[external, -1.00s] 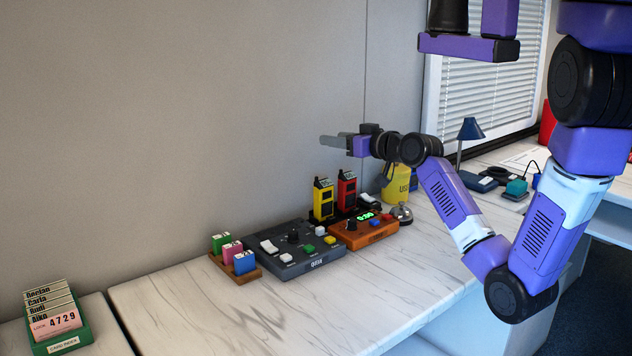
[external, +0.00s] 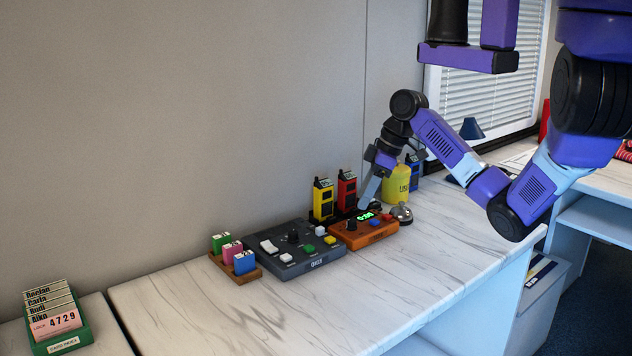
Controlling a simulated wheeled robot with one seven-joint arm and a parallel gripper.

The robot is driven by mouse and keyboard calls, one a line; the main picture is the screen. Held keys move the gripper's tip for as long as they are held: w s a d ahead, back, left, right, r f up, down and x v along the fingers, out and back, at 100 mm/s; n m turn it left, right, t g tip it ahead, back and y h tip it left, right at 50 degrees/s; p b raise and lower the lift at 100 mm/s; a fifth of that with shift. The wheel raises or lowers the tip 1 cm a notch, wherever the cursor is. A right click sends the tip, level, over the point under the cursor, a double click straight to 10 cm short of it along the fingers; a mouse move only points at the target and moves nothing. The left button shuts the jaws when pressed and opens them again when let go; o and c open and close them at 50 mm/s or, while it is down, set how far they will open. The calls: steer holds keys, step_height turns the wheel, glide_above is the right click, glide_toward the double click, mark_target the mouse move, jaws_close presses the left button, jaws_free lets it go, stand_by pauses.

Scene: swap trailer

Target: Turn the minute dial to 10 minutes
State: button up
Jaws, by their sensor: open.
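An orange box (external: 362,234) with a lit green display (external: 366,216) sits on the counter. The digits are too small to read surely. A small dark dial (external: 351,226) is on its left part, with blue and red buttons to the right. My gripper (external: 364,203) is open and points down just above the back of the orange box, above and right of the dial, seemingly not touching it. Only one finger shows clearly. The dial's pointer and marks are too small to read.
A dark grey box (external: 325,257) with its own knob (external: 294,237) and several buttons adjoins on the left. Yellow (external: 323,200) and red (external: 347,191) radios stand behind. A bell (external: 401,214) and yellow canister (external: 396,185) stand at right. The front counter is clear.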

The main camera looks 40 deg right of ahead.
mark_target(352, 219)
steer(key=x, duration=0.6)
steer(key=shift+w+a+f, duration=0.1)
steer(key=shift+w+f, duration=0.05)
steer(key=shift+f, duration=0.15)
jaws_close()
